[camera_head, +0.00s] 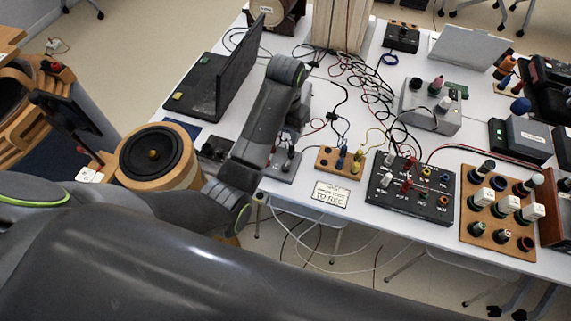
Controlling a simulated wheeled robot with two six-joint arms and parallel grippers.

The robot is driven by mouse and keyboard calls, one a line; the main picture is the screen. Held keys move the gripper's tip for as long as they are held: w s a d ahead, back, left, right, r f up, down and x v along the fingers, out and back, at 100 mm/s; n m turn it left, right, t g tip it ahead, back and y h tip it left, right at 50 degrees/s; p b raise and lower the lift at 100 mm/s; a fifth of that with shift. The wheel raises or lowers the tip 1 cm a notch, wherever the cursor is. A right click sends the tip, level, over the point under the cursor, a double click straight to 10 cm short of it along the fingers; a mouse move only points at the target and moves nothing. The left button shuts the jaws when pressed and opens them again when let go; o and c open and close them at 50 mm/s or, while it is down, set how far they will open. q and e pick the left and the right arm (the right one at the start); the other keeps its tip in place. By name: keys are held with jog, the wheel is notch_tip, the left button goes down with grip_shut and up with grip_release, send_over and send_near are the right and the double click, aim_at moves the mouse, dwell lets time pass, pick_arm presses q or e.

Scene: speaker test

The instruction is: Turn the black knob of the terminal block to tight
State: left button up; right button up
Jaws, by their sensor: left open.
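A small grey terminal block (284,172) sits near the front edge of the white table, left of a wooden block with coloured posts. Small posts stand on it; a black knob (291,153) seems to be among them, but it is too small to tell how it is turned. My left gripper (284,146) is open and points down right at these posts, partly hidden by my own wrist. I cannot tell whether its fingers are around the knob or only beside it. My right gripper is not in view.
A wooden block (341,166) with coloured posts and a black panel (410,190) stand to the right. A laptop (213,80) stands behind on the left, and a round speaker (152,153) is at the left. Loose cables (369,80) cross the table's middle.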

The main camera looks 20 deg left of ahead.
aim_at(285, 166)
pick_arm(q)
notch_tip(285, 166, down, 17)
jog(key=shift+r+b, duration=0.2)
jog(key=shift+b, duration=0.2)
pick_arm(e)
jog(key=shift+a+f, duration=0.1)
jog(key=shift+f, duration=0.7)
pick_arm(q)
grip_shut()
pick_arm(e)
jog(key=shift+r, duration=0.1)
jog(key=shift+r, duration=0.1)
